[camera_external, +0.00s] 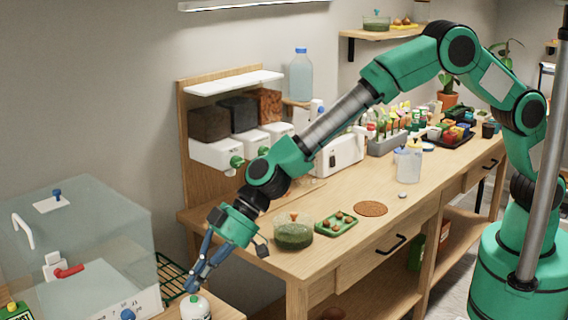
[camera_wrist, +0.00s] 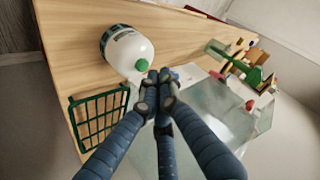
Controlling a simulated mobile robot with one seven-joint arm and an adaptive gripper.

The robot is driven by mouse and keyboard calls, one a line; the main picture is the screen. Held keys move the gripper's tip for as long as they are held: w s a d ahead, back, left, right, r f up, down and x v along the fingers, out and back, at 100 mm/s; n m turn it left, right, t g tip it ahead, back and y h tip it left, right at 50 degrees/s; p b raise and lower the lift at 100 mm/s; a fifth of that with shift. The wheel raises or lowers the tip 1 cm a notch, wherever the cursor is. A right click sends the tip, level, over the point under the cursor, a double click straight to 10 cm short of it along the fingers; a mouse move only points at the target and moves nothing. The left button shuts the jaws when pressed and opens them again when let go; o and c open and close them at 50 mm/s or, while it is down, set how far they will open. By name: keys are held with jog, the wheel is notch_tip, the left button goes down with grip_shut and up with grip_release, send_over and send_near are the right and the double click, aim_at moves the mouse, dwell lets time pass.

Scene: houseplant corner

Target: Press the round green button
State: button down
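A round green piece (camera_wrist: 142,66) tops a white rounded bottle (camera_wrist: 128,48); the bottle (camera_external: 196,310) also shows at the bottom of the external view, its green top (camera_external: 193,298) partly in view. Round green knobs (camera_external: 237,161) (camera_external: 263,150) sit on the front of the white dispensers. I cannot tell for certain which of these is the button. My gripper (camera_external: 192,286) points down just above the white bottle. In the wrist view its blue fingers (camera_wrist: 157,90) meet at the tips, with nothing seen between them. The tips appear beside the green piece; contact cannot be told.
A clear box (camera_external: 85,235) with a red handle (camera_external: 68,271) stands at left. A green wire rack (camera_wrist: 97,118) lies near the bottle. On the wooden bench are a green pot (camera_external: 293,235), a green tray (camera_external: 336,225) and a brown round mat (camera_external: 370,209).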

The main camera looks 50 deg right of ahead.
notch_tip(320, 180, up, 6)
jog(key=p, duration=0.3)
dwell(0.4)
dwell(0.6)
jog(key=w+d+r+m+t, duration=0.1)
jog(key=w+d+r, duration=0.2)
jog(key=d+r, duration=0.55)
jog(key=w+d+r+m+h, duration=0.15)
jog(key=d+r, duration=0.25)
jog(key=d, duration=1)
jog(key=w+d+r+m+t, duration=0.1)
jog(key=w+d+r, duration=0.2)
jog(key=d+r, duration=0.55)
jog(key=s+d+r+m+t+h, duration=0.1)
jog(key=s+d, duration=0.2)
jog(key=d, duration=1.1)
jog(key=s+d+r+m+h, duration=0.2)
jog(key=s+d, duration=0.1)
jog(key=d, duration=1)
jog(key=s+d+f+m+h, duration=0.2)
jog(key=s+d, duration=0.8)
jog(key=d, duration=0.3)
jog(key=s+d+f+m+t+h, duration=0.1)
jog(key=s+d+f+m+h, duration=0.1)
jog(key=s+d, duration=0.8)
jog(key=d+m, duration=0.1)
jog(key=d, duration=0.2)
jog(key=shift+d+f, duration=0.2)
jog(key=shift+h, duration=0.25)
